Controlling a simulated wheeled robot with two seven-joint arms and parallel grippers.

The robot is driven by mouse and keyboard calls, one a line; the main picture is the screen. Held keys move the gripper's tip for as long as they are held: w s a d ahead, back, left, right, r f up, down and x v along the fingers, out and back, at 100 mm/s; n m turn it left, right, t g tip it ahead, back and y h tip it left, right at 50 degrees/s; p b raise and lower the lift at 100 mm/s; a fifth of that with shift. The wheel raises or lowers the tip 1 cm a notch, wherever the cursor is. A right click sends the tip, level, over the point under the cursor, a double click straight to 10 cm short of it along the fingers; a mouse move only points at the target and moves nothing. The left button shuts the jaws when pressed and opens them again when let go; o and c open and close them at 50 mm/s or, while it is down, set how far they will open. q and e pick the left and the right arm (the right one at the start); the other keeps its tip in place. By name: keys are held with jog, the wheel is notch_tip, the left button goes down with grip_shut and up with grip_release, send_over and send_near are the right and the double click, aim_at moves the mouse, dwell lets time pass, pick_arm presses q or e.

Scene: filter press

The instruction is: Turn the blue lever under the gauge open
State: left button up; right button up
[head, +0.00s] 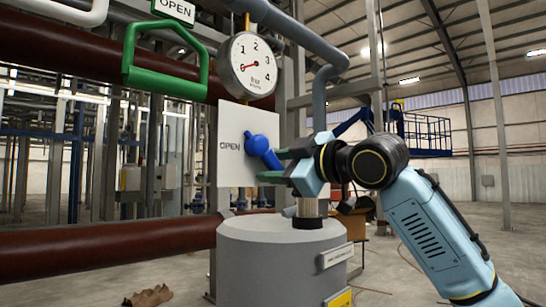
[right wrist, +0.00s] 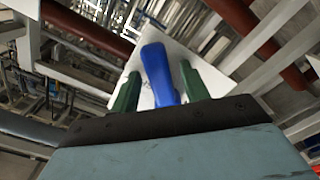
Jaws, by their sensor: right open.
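The blue lever (head: 262,149) is mounted on a white plate (head: 232,118) below the round gauge (head: 251,66). It slants from its rounded hub down to the right. The word OPEN is printed on the plate to the left of the hub. My right gripper (head: 273,166) comes in from the right, with its green fingers around the lever's lower end. In the right wrist view the blue lever (right wrist: 158,75) lies between the two open fingers, with a gap visible on each side. Contact cannot be made out. My left gripper is not in view.
A green handle (head: 130,60) with an OPEN sign hangs at the upper left. A grey cylindrical housing (head: 270,262) stands below the plate, under my right wrist. Dark red pipes (head: 120,243) run across the left. The floor at the right is mostly clear.

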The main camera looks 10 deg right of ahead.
jog(key=shift+w+a, duration=0.4)
jog(key=shift+w, duration=0.2)
grip_shut()
